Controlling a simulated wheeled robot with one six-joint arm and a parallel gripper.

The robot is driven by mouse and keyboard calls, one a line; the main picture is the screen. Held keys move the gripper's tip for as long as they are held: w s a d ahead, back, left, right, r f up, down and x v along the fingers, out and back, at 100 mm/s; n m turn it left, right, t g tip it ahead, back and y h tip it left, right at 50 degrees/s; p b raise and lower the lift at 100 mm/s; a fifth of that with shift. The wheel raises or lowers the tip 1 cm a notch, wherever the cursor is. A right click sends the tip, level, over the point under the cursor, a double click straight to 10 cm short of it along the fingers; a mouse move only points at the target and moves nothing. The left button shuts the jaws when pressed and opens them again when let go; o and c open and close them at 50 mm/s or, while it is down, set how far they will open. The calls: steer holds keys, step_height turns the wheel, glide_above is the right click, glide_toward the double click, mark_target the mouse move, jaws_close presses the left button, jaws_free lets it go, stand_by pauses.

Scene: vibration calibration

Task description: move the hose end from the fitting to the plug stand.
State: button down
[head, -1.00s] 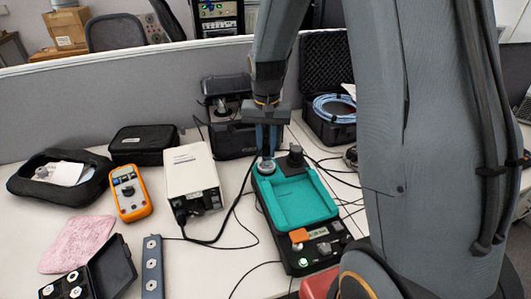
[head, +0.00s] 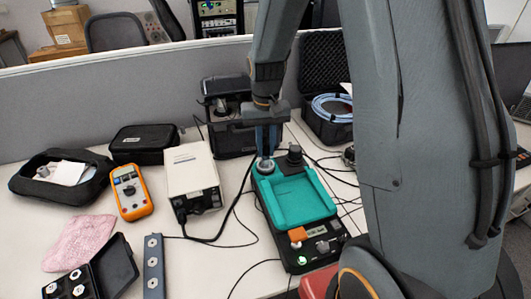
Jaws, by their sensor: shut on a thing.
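My gripper (head: 266,148) points straight down at the far left corner of the teal-topped unit (head: 303,200). Its fingers are shut on a small round silver piece (head: 264,167), which sits upright at that corner. The fingers hide the upper part of this piece. I cannot tell if it is the hose end or the fitting. A black knob-like part (head: 294,156) stands just right of it on the same unit. I cannot pick out a hose on the held piece or a plug stand with certainty.
A white box (head: 191,170), orange meter (head: 131,191) and pink cloth (head: 78,243) lie to the left. Behind stand a black device (head: 230,136) and an open case with a blue coil (head: 333,107). Black cables (head: 225,240) cross the table.

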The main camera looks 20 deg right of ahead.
mark_target(266, 147)
steer(key=shift+n, duration=0.3)
steer(key=shift+n+p, duration=0.7)
steer(key=shift+n, duration=1)
steer(key=shift+n, duration=0.3)
steer(key=shift+n+p, duration=0.35)
steer(key=shift+n, duration=0.25)
steer(key=shift+n+p, duration=0.3)
steer(key=shift+n, duration=0.8)
steer(key=shift+n+p, duration=0.8)
steer(key=shift+n, duration=1.2)
steer(key=shift+r+p, duration=0.85)
steer(key=shift+p, duration=0.15)
steer(key=shift+r+p, duration=1.3)
steer(key=shift+r, duration=0.4)
